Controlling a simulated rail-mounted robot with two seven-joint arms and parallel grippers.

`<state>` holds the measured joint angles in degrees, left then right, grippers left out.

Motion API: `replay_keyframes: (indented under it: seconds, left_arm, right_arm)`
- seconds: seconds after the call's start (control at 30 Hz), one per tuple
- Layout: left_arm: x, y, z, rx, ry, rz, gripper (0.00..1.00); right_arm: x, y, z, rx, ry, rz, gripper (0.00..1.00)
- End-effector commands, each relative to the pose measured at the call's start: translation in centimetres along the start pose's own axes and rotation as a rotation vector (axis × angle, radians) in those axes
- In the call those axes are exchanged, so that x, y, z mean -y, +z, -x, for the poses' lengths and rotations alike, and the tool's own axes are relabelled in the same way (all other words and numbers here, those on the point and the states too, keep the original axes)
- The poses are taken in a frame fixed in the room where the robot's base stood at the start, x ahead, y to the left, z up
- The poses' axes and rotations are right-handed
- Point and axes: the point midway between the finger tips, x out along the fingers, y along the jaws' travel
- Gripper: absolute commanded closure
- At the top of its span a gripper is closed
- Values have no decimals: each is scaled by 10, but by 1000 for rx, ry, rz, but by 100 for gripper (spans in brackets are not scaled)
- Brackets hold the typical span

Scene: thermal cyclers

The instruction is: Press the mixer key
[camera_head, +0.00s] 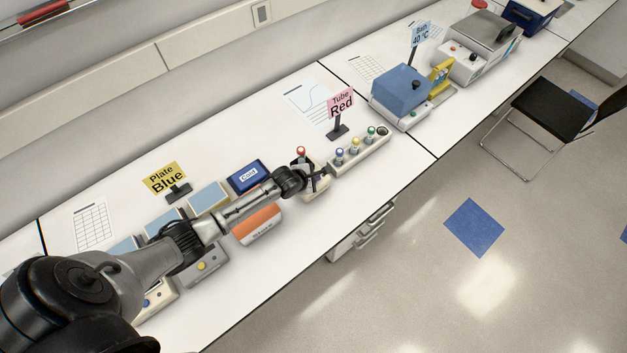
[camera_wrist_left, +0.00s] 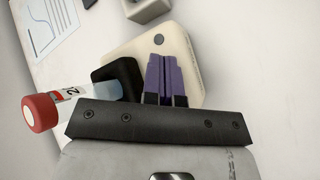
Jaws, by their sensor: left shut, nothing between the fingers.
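The mixer is a small cream block (camera_wrist_left: 188,55) with a round grey key (camera_wrist_left: 159,40) near its far edge in the left wrist view. A black holder (camera_wrist_left: 118,76) on it carries a clear tube with a red cap (camera_wrist_left: 40,112). In the head view that red cap (camera_head: 300,151) shows just beyond my wrist, and the mixer is mostly hidden. My left gripper (camera_wrist_left: 159,64) is shut and empty, its purple fingers together. The fingertips are over the mixer, just short of the key in the picture; I cannot tell the height between them.
A rack (camera_head: 372,152) with blue, yellow and green capped tubes stands close to the right of my gripper. The pink "Tube Red" sign (camera_head: 340,104) stands behind. A dark blue block (camera_head: 248,177) and an orange-topped device (camera_head: 257,226) lie near my forearm.

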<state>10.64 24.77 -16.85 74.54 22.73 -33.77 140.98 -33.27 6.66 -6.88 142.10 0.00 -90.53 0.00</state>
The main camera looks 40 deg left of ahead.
Motion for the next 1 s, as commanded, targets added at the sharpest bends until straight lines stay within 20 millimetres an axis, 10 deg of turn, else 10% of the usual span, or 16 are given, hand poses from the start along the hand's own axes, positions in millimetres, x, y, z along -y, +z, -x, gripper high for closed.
replay_keyframes:
  seconds: [1.0]
  left_arm:
    - [5, -5, -6, -1, -1, 0, 100]
  right_arm:
    - [-3, 1, 0, 1, 7, 8, 57]
